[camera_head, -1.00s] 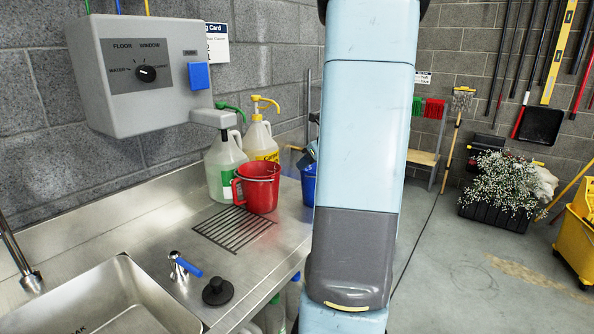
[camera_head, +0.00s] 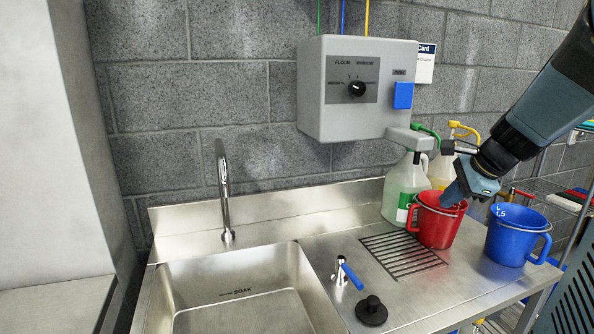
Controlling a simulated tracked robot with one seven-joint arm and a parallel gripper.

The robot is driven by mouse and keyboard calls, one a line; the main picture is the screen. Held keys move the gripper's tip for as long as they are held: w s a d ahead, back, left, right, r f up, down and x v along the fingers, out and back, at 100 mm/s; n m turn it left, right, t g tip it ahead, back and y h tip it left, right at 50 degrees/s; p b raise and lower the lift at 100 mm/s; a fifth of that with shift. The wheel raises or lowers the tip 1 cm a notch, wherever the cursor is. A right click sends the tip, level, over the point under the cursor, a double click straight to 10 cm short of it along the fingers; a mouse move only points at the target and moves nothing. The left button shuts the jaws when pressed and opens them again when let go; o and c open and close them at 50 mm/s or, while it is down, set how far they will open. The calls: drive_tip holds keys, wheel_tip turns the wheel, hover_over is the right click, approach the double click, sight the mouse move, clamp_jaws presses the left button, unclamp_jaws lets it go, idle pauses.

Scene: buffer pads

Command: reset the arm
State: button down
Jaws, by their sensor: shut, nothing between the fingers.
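My arm comes in from the upper right, and my gripper (camera_head: 455,196) ends at the red jug (camera_head: 437,226). The fingers point down at the jug's open top, in front of its back rim. They look shut with nothing held. I cannot tell whether they touch the jug or how far they reach into it. The red jug stands upright at the right side of the metal drain grate (camera_head: 390,256).
A blue jug (camera_head: 508,240) stands close to the right. Clear bottles with a green pump (camera_head: 401,190) and a yellow pump (camera_head: 440,171) stand behind, below the grey dispenser box (camera_head: 325,112). The sink (camera_head: 215,296), faucet (camera_head: 223,195), blue-handled valve (camera_head: 349,274) and black plug (camera_head: 371,311) are to the left.

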drive_tip(key=s+a+r+n+h, duration=0.1)
drive_tip(key=s+a+n, duration=0.4)
drive_tip(key=s+n, duration=0.3)
drive_tip(key=s+a+r+n+h, duration=0.1)
drive_tip(key=s+a+n, duration=0.4)
drive_tip(key=s+n, duration=0.3)
drive_tip(key=n, duration=0.2)
drive_tip(key=shift+s+a+r+n+h, duration=0.2)
drive_tip(key=shift+a+r+n+h, duration=0.05)
drive_tip(key=shift+a+n+h, duration=0.15)
